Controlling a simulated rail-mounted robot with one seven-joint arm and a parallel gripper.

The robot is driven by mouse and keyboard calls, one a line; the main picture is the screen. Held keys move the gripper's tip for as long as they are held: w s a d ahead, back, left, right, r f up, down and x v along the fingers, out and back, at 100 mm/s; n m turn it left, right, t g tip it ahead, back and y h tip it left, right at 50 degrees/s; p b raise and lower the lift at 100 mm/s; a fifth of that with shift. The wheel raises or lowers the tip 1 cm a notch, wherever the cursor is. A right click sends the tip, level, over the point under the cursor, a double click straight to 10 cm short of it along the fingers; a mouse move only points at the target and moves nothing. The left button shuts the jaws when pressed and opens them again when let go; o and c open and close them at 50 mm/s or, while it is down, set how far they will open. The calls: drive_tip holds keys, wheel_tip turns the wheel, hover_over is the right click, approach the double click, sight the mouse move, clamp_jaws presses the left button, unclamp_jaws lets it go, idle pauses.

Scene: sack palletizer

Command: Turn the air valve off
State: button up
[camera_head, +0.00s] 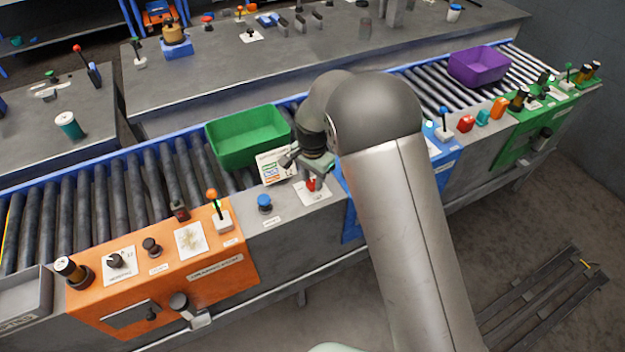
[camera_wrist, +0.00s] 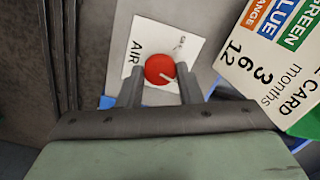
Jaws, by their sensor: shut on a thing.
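The air valve is a round red knob (camera_wrist: 159,69) on a white plate marked AIR (camera_wrist: 150,40) in the wrist view. A pale line on the knob points toward the lower right. In the head view the red knob (camera_head: 311,185) shows just under my gripper (camera_head: 313,172), on the grey panel in front of the rollers. My gripper (camera_wrist: 160,82) has one finger on each side of the knob and is shut on it.
A printed card (camera_head: 276,166) leans beside the valve, near the green bin (camera_head: 248,138). It is close to my right finger in the wrist view (camera_wrist: 270,60). A blue knob (camera_head: 264,203) and the orange panel (camera_head: 215,270) stand to the left. The purple bin (camera_head: 478,66) is farther right.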

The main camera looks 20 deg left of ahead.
sight(312, 182)
drive_tip(key=n+b, duration=0.2)
drive_tip(key=n, duration=0.2)
drive_tip(key=shift+w+n, duration=0.1)
drive_tip(key=shift+n, duration=0.2)
drive_tip(key=n+b, duration=0.1)
drive_tip(key=n, duration=0.2)
drive_tip(key=shift+n, duration=0.3)
drive_tip(key=n+b, duration=0.1)
drive_tip(key=n, duration=0.5)
drive_tip(key=shift+a+n, duration=0.1)
drive_tip(key=shift+n, duration=0.3)
drive_tip(key=o, duration=1)
drive_tip(key=shift+r, duration=0.1)
wheel_tip(312, 182, up, 17)
drive_tip(key=shift+r+b, duration=0.15)
drive_tip(key=shift+b, duration=0.3)
